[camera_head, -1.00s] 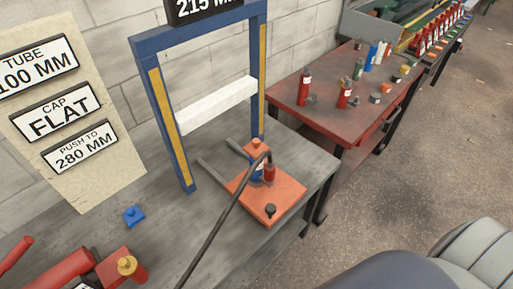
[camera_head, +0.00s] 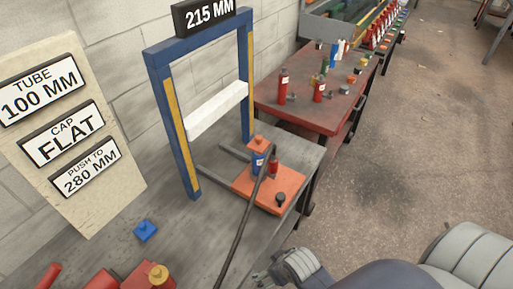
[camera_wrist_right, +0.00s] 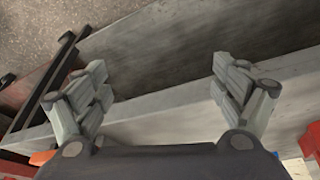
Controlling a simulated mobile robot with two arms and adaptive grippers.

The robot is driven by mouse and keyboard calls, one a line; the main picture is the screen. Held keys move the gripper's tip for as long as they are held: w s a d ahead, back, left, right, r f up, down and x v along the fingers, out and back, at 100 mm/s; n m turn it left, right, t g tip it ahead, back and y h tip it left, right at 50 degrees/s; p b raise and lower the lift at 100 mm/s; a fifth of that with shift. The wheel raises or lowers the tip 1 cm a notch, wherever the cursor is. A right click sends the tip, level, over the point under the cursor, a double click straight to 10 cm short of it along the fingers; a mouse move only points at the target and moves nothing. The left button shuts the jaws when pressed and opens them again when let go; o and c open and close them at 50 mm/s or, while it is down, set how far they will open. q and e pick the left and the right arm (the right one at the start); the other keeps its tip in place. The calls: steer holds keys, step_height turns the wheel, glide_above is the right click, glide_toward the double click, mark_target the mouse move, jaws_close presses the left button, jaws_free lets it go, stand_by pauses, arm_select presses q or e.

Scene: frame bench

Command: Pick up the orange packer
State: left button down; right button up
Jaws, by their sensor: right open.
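No single part is clearly the orange packer. A small orange block (camera_head: 258,142) sits on top of a blue cylinder (camera_head: 257,162), over an orange plate (camera_head: 292,187) on the grey bench. Small orange pieces (camera_head: 352,79) also lie on the red table. My right gripper (camera_head: 266,280) shows at the bottom of the head view, near the bench's front edge and apart from the plate. In the right wrist view my right gripper (camera_wrist_right: 160,82) is open and empty, with grey surface between its fingers. An orange piece (camera_wrist_right: 42,157) shows at its lower left, partly hidden. My left gripper is out of view.
A blue frame (camera_head: 180,130) with a white crossbar (camera_head: 216,110) stands behind the plate. A black lever (camera_head: 245,215) slants across the bench. A blue block (camera_head: 145,230) lies at left. The red table (camera_head: 318,118) holds several bottles.

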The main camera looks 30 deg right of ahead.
steer(key=w+r+t, duration=0.2)
steer(key=w+r, duration=0.3)
steer(key=w, duration=0.2)
steer(key=m+t+h, duration=0.2)
steer(key=m+t, duration=0.1)
steer(key=t, duration=0.4)
glide_toward(260, 141)
steer(key=p+x, duration=0.1)
steer(key=x, duration=0.4)
steer(key=shift+w, duration=0.4)
steer(key=shift+w+d+f+p, duration=0.1)
steer(key=shift+w+f+p, duration=0.1)
steer(key=shift+w+p, duration=0.15)
steer(key=shift+p+x, duration=0.4)
steer(key=shift+x, duration=1.85)
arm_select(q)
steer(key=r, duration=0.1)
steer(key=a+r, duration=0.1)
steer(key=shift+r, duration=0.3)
arm_select(e)
steer(key=c, duration=1.2)
